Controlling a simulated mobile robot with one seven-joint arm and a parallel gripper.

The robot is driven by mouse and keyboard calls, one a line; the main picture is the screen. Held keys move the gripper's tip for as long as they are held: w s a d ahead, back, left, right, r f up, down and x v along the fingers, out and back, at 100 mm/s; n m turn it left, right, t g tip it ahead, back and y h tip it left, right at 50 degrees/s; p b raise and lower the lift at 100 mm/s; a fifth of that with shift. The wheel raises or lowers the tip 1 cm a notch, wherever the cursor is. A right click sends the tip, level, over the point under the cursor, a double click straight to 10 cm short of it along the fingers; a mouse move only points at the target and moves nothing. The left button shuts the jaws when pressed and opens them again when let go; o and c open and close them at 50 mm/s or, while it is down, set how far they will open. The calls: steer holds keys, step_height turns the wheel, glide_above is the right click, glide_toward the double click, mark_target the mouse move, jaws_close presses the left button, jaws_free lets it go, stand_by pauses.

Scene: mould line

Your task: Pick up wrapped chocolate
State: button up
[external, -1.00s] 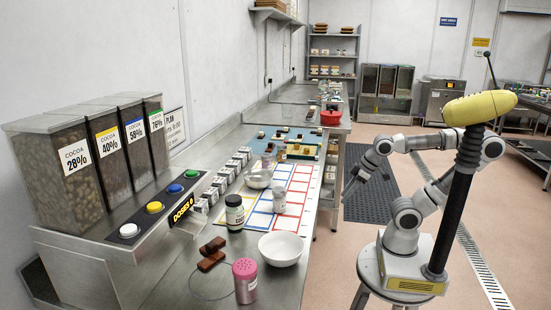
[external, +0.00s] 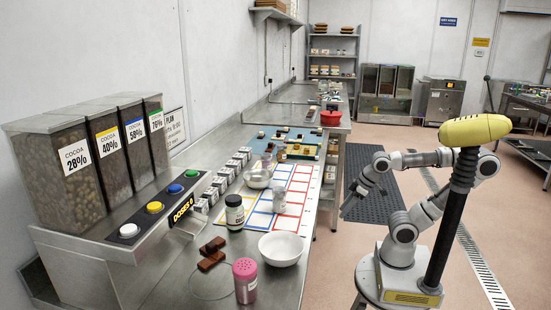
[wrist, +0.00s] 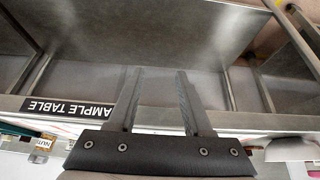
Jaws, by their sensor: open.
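My gripper (external: 350,203) is open and empty in the external view, held beside the right edge of the long steel counter (external: 180,280). In the wrist view the two dark fingers of my gripper (wrist: 161,72) are apart with nothing between them. They are in front of steel surfaces next to a "SAMPLE TABLE" label (wrist: 68,107), which appears upside down. Two brown chocolate-like blocks (external: 211,254) lie at the near end of the counter, well left of my gripper. I cannot tell whether they are wrapped. No wrapped chocolate can be made out for certain.
A white bowl (external: 282,249), a pink-topped shaker (external: 245,283) and a dark jar (external: 234,213) stand on the counter. A sheet with coloured squares (external: 262,219) lies behind them. Cocoa dispensers (external: 75,170) line the left.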

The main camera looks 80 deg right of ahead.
steer(key=o, duration=0.3)
steer(key=shift+o, duration=0.2)
steer(key=w+d+r+m+p, duration=0.35)
steer(key=w+r+p, duration=0.25)
steer(key=r, duration=0.2)
step_height(320, 180, up, 14)
steer(key=m+g+h+p, duration=0.55)
steer(key=m+p, duration=0.95)
steer(key=p, duration=0.7)
glide_above(306, 149)
steer(key=a, duration=0.7)
steer(key=shift+g+y, duration=0.25)
steer(key=shift+y, duration=0.2)
steer(key=b+x, duration=0.1)
steer(key=x, duration=1.6)
steer(key=shift+w+d, duration=0.1)
steer(key=shift+w, duration=0.1)
